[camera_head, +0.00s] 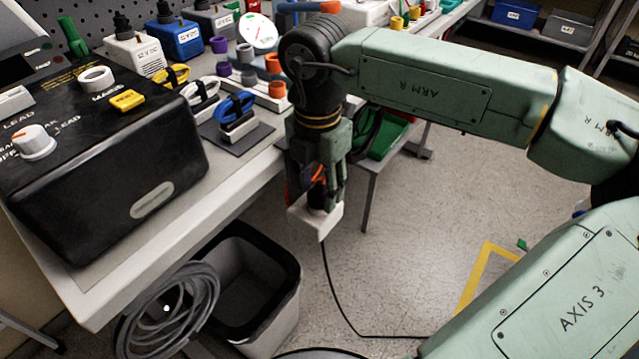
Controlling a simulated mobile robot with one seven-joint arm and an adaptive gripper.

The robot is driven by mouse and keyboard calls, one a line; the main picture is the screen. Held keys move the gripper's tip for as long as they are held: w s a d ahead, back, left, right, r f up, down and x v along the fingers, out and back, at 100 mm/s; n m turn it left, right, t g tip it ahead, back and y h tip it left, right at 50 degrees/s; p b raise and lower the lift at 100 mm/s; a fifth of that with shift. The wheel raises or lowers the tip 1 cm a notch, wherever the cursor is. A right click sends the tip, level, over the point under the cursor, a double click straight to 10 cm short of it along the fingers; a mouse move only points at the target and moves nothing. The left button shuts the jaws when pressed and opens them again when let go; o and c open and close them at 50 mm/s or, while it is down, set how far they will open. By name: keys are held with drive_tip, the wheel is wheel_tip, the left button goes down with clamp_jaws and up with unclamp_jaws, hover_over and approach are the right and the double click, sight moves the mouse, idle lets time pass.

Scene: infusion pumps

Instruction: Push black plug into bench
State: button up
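My gripper (320,190) points down in the air beside the bench's (235,170) right edge, over the floor. Its fingers are closed around a black plug (319,197), mostly hidden by the fingers. A white block (317,219) is directly below the plug, and I cannot tell whether they are one piece. A thin black cable (327,275) hangs from there to the floor. A red-orange part (293,190) shows beside the fingers. The black box (100,160) stands on the bench at the left. I cannot make out a receiving socket.
White (135,52) and blue (180,38) supply boxes with black tops stand at the back. A blue cable coil (235,105) lies near the bench edge. A bin (255,270) and a grey hose coil (170,310) are below. A green tray (385,138) is behind my gripper.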

drive_tip(key=shift+o, duration=0.5)
drive_tip(key=shift+r, duration=0.1)
wheel_tip(320, 180, up, 4)
drive_tip(key=p, duration=0.4)
drive_tip(key=shift+f+p, duration=0.2)
drive_tip(key=shift+p, duration=0.1)
drive_tip(key=shift+s+p, duration=0.15)
drive_tip(key=shift+p, duration=0.65)
wheel_tip(320, 180, up, 5)
drive_tip(key=p, duration=0.5)
drive_tip(key=w+d+b, duration=0.1)
drive_tip(key=w+d, duration=0.3)
drive_tip(key=d, duration=1)
drive_tip(key=w+d+b, duration=0.1)
drive_tip(key=w+d, duration=0.3)
drive_tip(key=d, duration=1)
drive_tip(key=shift+d+f, duration=0.25)
drive_tip(key=shift+f, duration=0.2)
drive_tip(key=shift+w, duration=0.1)
